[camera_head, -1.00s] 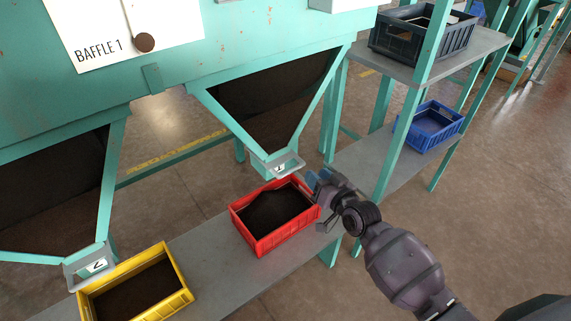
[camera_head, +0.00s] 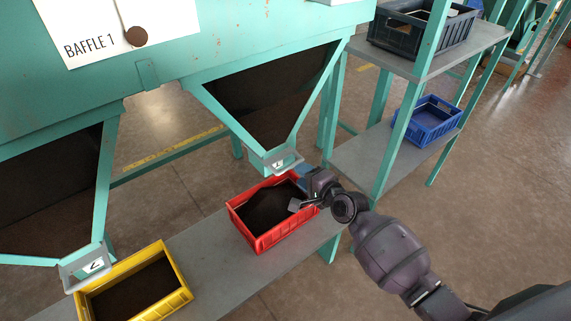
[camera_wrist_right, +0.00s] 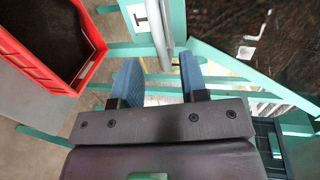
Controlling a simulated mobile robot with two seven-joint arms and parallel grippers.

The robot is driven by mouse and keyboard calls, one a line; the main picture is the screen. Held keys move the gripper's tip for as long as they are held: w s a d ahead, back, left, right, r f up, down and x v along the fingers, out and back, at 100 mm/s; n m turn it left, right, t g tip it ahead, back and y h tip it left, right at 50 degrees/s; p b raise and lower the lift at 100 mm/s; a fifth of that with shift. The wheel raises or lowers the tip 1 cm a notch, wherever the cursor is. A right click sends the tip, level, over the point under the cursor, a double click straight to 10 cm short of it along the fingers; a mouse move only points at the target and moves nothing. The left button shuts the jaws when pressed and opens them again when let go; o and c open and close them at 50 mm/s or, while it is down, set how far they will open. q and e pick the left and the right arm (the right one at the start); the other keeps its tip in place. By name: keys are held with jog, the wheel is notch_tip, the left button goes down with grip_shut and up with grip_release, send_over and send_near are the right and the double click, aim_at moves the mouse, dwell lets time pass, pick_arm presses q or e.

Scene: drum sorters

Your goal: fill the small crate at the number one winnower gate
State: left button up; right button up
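The winnower gate (camera_head: 276,160) labelled 1 sits under the right chute, above the red crate (camera_head: 262,240). This crate holds dark material and stands on the grey bench. My right gripper (camera_head: 303,173) is just right of the gate, above the crate's right end. In the right wrist view its two blue fingers (camera_wrist_right: 157,80) are apart. A grey metal bar of the gate (camera_wrist_right: 158,32) lies ahead of the gap; I cannot tell if it is touched. The red crate also shows there at upper left (camera_wrist_right: 62,80). My left gripper is not in view.
A yellow crate (camera_head: 186,297) with dark material stands under gate 2 (camera_head: 88,265). An empty-looking blue crate (camera_head: 428,135) is on the lower shelf, and a dark blue crate (camera_head: 398,37) on the upper shelf. A green post (camera_head: 405,120) stands right of my gripper.

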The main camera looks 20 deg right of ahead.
aim_at(291, 168)
jog(key=b+x, duration=0.1)
jog(key=x, duration=0.5)
jog(key=shift+w+a+f, duration=0.1)
jog(key=shift+w+f, duration=0.1)
jog(key=shift+b+x, duration=0.3)
jog(key=shift+x, duration=0.55)
jog(key=shift+r, duration=0.1)
jog(key=shift+c, duration=0.5)
grip_shut()
